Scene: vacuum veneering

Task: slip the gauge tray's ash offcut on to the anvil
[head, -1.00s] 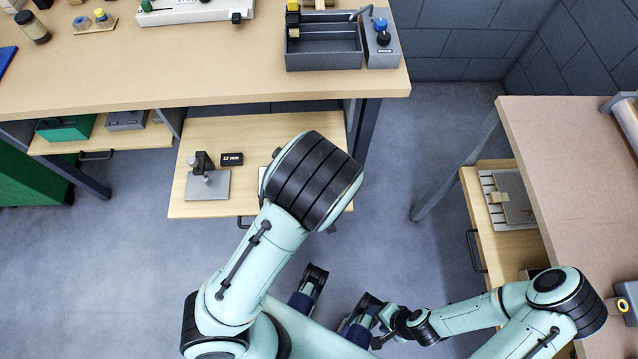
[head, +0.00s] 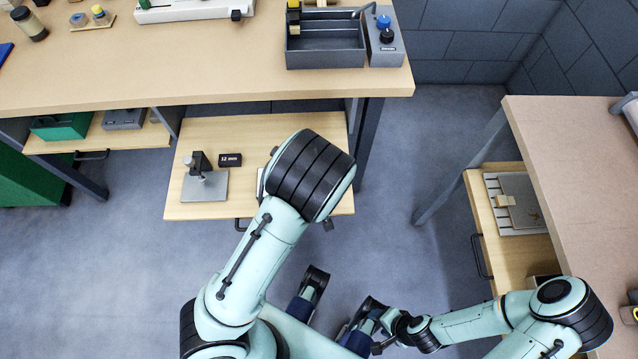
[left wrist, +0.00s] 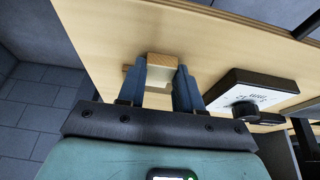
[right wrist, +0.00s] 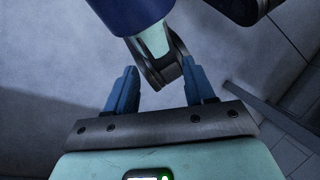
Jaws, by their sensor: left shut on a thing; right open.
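My left gripper (left wrist: 162,74) is shut on the ash offcut (left wrist: 162,66), a small pale wooden block, in the left wrist view. The wooden surface of the pull-out gauge tray (left wrist: 105,35) lies beyond it; I cannot tell whether the block touches it. In the head view my left arm hides this gripper and block. There the tray (head: 240,140) carries a dark gauge stand (head: 198,162) on a grey metal plate (head: 206,188); its anvil is too small to make out. My right gripper (right wrist: 160,82) is open and empty, away from the tray, low in the head view (head: 378,343).
A black 12 mm block (head: 230,160) lies beside the gauge stand. A white-topped dark box with a black knob (left wrist: 247,98) is right of my left gripper. The bench above (head: 200,80) overhangs the tray. Another drawer (head: 490,245) is open at right. Floor between is clear.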

